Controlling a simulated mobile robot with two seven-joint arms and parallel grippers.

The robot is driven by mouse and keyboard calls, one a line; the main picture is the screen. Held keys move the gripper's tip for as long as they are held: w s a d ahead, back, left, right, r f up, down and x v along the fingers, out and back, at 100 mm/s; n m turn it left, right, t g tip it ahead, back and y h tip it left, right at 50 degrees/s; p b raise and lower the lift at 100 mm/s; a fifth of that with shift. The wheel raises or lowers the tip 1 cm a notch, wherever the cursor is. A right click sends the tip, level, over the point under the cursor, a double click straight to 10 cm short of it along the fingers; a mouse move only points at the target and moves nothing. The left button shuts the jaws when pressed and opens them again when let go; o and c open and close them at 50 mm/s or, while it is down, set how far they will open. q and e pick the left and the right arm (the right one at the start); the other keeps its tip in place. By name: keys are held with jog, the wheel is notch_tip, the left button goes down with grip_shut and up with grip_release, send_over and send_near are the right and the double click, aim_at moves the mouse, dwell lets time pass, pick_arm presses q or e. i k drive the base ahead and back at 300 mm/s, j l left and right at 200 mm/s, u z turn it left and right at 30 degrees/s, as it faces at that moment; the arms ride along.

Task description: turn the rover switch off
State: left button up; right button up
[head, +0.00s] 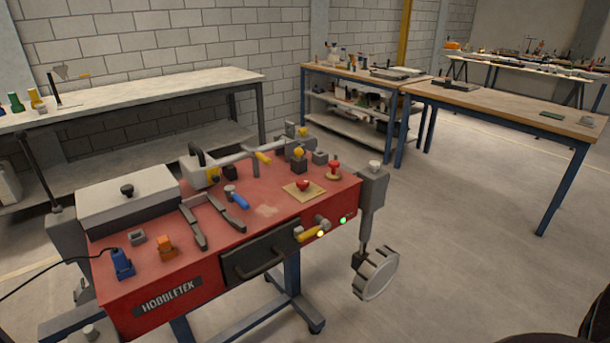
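A red machine body (124,313) marked HOBBLETEK stands on blue legs, with a wheel (376,275) at its right end; it appears to be the rover. On its front face, towards the right, is a yellow-handled lever or switch (308,234) with a small pale light beside it. Right of that a small green light (343,220) is lit. On the top a red button (303,184) sits on a tan plate, and a red knob (334,167) stands behind it. I cannot tell for sure which of these is the rover switch. Neither gripper is in view.
Several tools and a grey box (128,200) crowd the machine's top. A black drawer handle (262,266) sticks out in front. A pale workbench (160,92) stands behind, and a wooden table (500,108) at the right. The floor (470,265) right of the wheel is clear.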

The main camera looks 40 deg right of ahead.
aim_at(302, 183)
jog(key=l+u, duration=0.45)
jog(key=l, duration=1.3)
